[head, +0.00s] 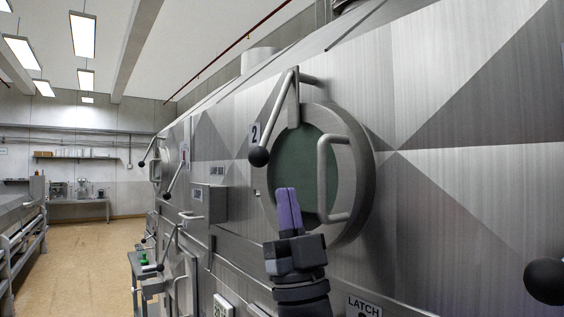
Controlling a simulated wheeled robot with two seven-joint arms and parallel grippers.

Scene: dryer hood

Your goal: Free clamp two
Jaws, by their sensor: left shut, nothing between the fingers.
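Clamp two is a grey metal lever (279,112) with a black ball knob (258,156), beside the plate marked 2 (255,133). Its upper end meets a pivot at the top of a round hatch with a green face (290,165), and the lever slopes down to the left. My left gripper (287,192) is shut and empty, fingers pointing up, in front of the lower part of the hatch. It shows below and to the right of the knob, apart from it in the picture. My right gripper is out of view.
A bent grey handle (322,175) sticks out from the hatch, right of my gripper. Another black knob (545,281) shows at the lower right. More levers and a small box (208,202) line the steel wall farther left. The aisle floor (95,250) is open.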

